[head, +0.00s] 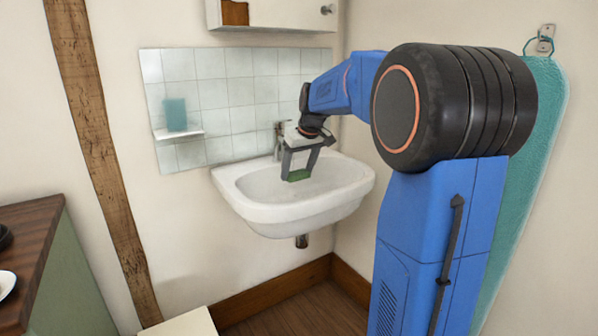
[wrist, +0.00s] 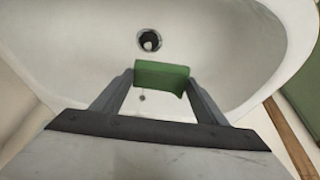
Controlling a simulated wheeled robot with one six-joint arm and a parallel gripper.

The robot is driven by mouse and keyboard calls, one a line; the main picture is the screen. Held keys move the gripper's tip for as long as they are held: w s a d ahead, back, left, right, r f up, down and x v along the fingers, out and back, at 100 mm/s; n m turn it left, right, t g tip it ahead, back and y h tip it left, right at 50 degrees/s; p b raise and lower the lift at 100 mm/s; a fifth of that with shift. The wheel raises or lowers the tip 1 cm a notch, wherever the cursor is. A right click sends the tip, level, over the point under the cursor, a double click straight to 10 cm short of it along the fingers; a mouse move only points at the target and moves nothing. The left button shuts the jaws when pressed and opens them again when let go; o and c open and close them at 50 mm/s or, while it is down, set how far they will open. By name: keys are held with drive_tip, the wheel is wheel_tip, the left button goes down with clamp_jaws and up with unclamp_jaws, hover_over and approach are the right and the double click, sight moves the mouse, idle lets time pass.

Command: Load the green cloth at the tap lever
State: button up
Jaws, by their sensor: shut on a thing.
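My gripper (head: 298,173) is over the white sink in the head view, shut on a small green cloth (head: 298,176). In the wrist view the cloth (wrist: 162,76) spans the space between the two fingertips of my gripper (wrist: 160,85). The cloth is held above the basin. The tap (head: 279,142) stands at the back of the sink, just left of my gripper in the head view. Its lever is partly hidden behind my gripper, and I cannot tell how it is set.
The sink (head: 240,190) is wall-mounted, with its drain (wrist: 150,40) open in the wrist view. A cabinet (head: 285,14) is above.

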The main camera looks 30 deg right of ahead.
sight(300, 168)
drive_tip(key=w+d+f, duration=0.1)
drive_tip(key=w+d, duration=0.2)
drive_tip(key=w, duration=0.4)
drive_tip(key=shift+w+f, duration=0.15)
drive_tip(key=shift+f, duration=0.15)
idle(0.3)
idle(0.4)
drive_tip(key=shift+s+a, duration=0.5)
drive_tip(key=shift+s, duration=0.75)
drive_tip(key=shift+s+a, duration=0.5)
drive_tip(key=shift+s, duration=0.7)
drive_tip(key=shift+s+a, duration=0.5)
drive_tip(key=shift+s, duration=0.75)
drive_tip(key=shift+s+a+r, duration=0.35)
drive_tip(key=shift+s+r, duration=0.3)
drive_tip(key=shift+s, duration=0.1)
drive_tip(key=shift+s+a+r, duration=0.3)
drive_tip(key=shift+s+r, duration=0.35)
drive_tip(key=shift+s, duration=0.15)
drive_tip(key=shift+s+a+r, duration=0.35)
drive_tip(key=shift+s+r, duration=0.3)
drive_tip(key=shift+s, duration=0.1)
